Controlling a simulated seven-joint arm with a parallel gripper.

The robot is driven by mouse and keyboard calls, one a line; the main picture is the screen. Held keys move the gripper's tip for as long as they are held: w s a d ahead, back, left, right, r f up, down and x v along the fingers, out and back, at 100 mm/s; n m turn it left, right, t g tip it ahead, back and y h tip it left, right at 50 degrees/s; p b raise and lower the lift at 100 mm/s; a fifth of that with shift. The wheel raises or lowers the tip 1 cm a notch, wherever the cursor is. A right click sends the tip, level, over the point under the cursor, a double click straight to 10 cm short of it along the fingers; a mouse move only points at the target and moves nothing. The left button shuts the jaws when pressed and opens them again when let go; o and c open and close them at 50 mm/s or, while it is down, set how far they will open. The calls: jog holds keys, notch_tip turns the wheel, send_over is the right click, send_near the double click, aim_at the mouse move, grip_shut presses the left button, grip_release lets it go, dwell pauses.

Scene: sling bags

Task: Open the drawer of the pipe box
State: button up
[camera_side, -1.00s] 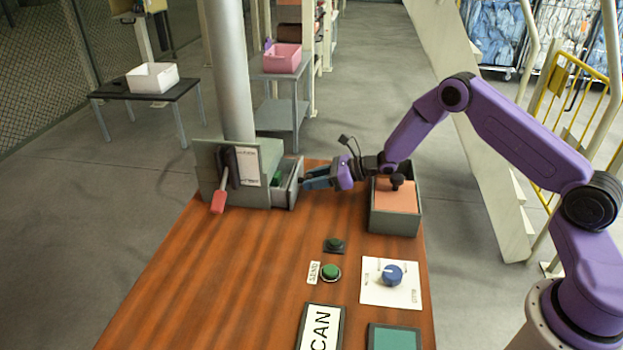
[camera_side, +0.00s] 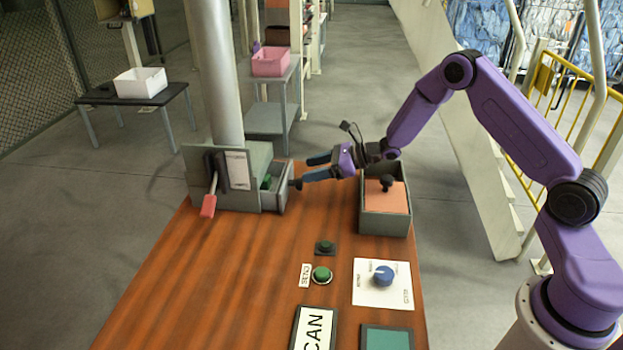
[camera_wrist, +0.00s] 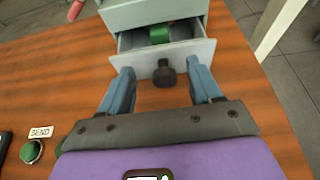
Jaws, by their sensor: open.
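The grey-green pipe box (camera_side: 216,178) stands at the base of the pipe on the table's far left. Its drawer (camera_side: 275,190) is pulled out on the right side, with a green thing (camera_side: 267,182) inside. In the wrist view the drawer front (camera_wrist: 150,58) faces me, and the green thing (camera_wrist: 160,34) shows behind it. A dark knob (camera_wrist: 164,74) sticks out of the front. My gripper (camera_side: 308,169) is open beside the drawer front. In the wrist view its fingers (camera_wrist: 160,72) stand on either side of the knob, with gaps.
A grey open box with an orange inside (camera_side: 386,196) and a dark knob stands right of the drawer. A red-handled lever (camera_side: 209,204) hangs on the pipe box. Green buttons (camera_side: 322,274) and a blue dial (camera_side: 383,275) are nearer. The table's middle is clear.

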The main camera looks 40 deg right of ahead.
jog(key=shift+r, duration=1.7)
jog(key=s+a+f+g+h, duration=0.1)
jog(key=s+h, duration=0.1)
jog(key=s, duration=0.1)
jog(key=s+a+f+n+g+h, duration=0.1)
jog(key=s+f+g+h, duration=0.1)
jog(key=s, duration=0.2)
jog(key=s+a+f+n+g+h, duration=0.1)
jog(key=s+a+h, duration=0.1)
jog(key=s, duration=0.2)
jog(key=shift+f+g+h, duration=0.15)
jog(key=shift+g+h, duration=0.15)
jog(key=shift+g, duration=0.1)
notch_tip(320, 180, up, 2)
jog(key=n+t+h, duration=0.1)
jog(key=h, duration=0.1)
jog(key=t+h, duration=0.2)
jog(key=t, duration=0.2)
send_near(302, 183)
jog(key=shift+n, duration=0.4)
jog(key=x, duration=1)
